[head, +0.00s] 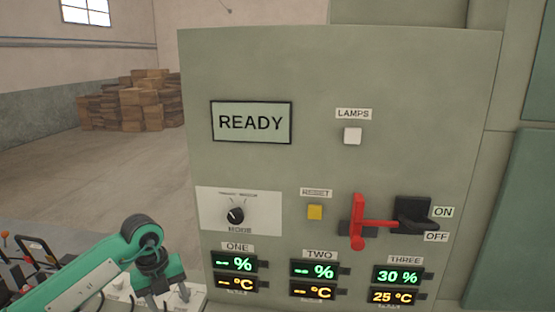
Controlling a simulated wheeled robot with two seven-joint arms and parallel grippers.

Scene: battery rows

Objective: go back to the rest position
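My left gripper (165,297) hangs at the bottom left, at the end of my green arm, in front of the cabinet's lower left edge. It points down and its tips are near the picture's lower border, so I cannot tell whether it is open or shut. I see nothing clearly held in it. My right gripper is out of view. The grey-green cabinet (300,60) fills the middle and right. It carries a READY sign (251,122), a black mode knob (236,215), a yellow reset button (315,212) and a white lamps button (352,136).
A red lever (357,222) and a black ON/OFF switch (414,218) stick out from the panel at right. Displays one (235,264) and two show dashes; display three (397,276) reads 30 % and 25 °C. Wooden crates (135,100) stand far back; the floor (120,170) before them is clear.

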